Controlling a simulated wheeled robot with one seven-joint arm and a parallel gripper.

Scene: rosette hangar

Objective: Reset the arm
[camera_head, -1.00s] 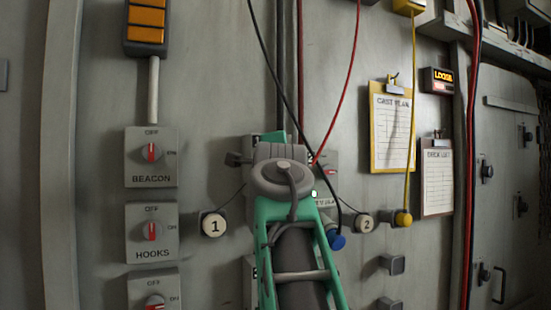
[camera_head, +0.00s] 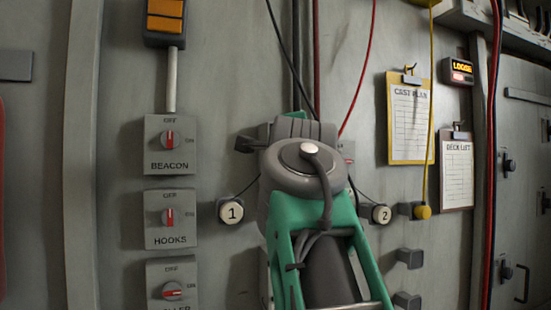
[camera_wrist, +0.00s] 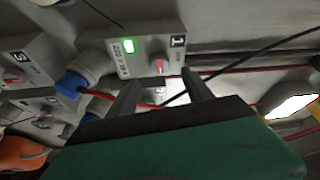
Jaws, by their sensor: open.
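My arm fills the middle of the head view, its grey and green links in front of the wall; my gripper is hidden behind them there. In the wrist view my gripper (camera_wrist: 162,92) shows two dark fingers apart with nothing held between them. Ahead of the fingers is a grey socket box (camera_wrist: 150,45) marked 1, with a lit green lamp and a small red switch. A blue plug (camera_wrist: 82,82) with a red cable sits left of the fingers. I cannot tell how far the fingers are from the box.
The wall carries BEACON (camera_head: 170,145) and HOOKS (camera_head: 170,218) switches at left, discs 1 (camera_head: 232,211) and 2 (camera_head: 381,214), a yellow clipboard (camera_head: 409,120) and a brown clipboard (camera_head: 456,172). Red (camera_head: 362,70) and yellow (camera_head: 429,100) cables hang near my arm. Grey brackets (camera_head: 410,258) jut out at lower right.

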